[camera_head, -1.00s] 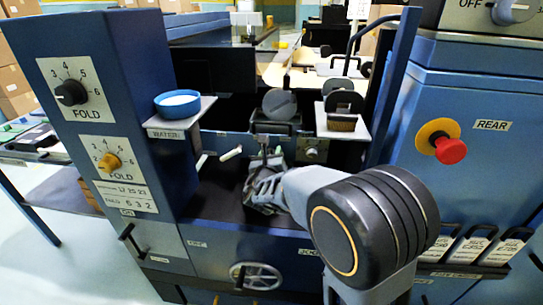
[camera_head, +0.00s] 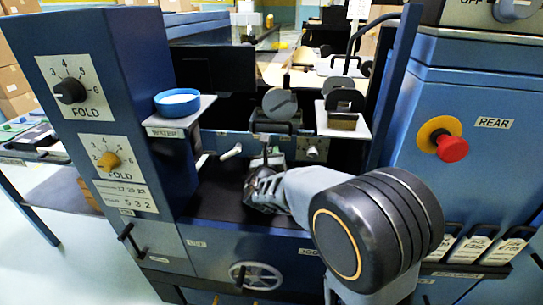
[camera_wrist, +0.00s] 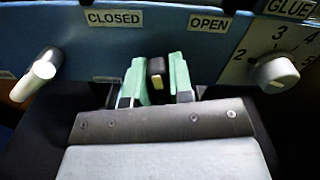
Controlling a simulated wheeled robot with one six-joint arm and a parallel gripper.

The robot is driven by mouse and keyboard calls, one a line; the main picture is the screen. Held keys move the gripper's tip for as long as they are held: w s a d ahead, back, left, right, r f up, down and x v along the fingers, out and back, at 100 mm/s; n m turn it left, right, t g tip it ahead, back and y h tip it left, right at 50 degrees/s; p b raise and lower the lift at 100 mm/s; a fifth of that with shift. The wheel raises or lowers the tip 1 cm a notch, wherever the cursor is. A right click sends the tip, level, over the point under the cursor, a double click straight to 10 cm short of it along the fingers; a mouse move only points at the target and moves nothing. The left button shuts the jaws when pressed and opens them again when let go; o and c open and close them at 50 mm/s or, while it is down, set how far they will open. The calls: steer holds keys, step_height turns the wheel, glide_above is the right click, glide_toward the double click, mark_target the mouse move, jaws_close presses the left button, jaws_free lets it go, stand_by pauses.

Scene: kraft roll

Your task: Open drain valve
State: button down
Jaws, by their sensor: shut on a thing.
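The valve lever (camera_wrist: 156,67), a black upright grip with a pale end, stands in the wrist view below and between the CLOSED label (camera_wrist: 115,18) and the OPEN label (camera_wrist: 209,23) on the blue panel. My gripper (camera_wrist: 158,80) is shut on it, with one green finger on each side. In the head view my gripper (camera_head: 268,165) reaches into the machine's recess at the blue panel. There the lever is mostly hidden by the gripper and wrist.
A white-ended handle (camera_wrist: 38,77) sticks out left of the gripper. A GLUE dial (camera_wrist: 277,74) is at right. In the head view a blue water dish (camera_head: 177,102) sits on a shelf at left, and a red stop button (camera_head: 451,147) is at right.

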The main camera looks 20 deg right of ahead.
steer(key=m+b, duration=0.1)
steer(key=b, duration=0.1)
steer(key=m+b, duration=0.2)
steer(key=shift+d+f, duration=0.1)
steer(key=shift+f, duration=0.25)
steer(key=m+b, duration=0.3)
steer(key=b, duration=0.2)
steer(key=shift+s+d+m+b, duration=0.1)
steer(key=shift+m+b, duration=0.2)
steer(key=m+b, duration=0.3)
steer(key=b, duration=0.1)
steer(key=shift+d, duration=0.1)
steer(key=m+b, duration=0.2)
steer(key=shift+r+b, duration=0.15)
steer(key=shift+b, duration=0.25)
steer(key=shift+r, duration=0.1)
steer(key=c, duration=1.1)
jaws_free()
steer(key=shift+s, duration=0.15)
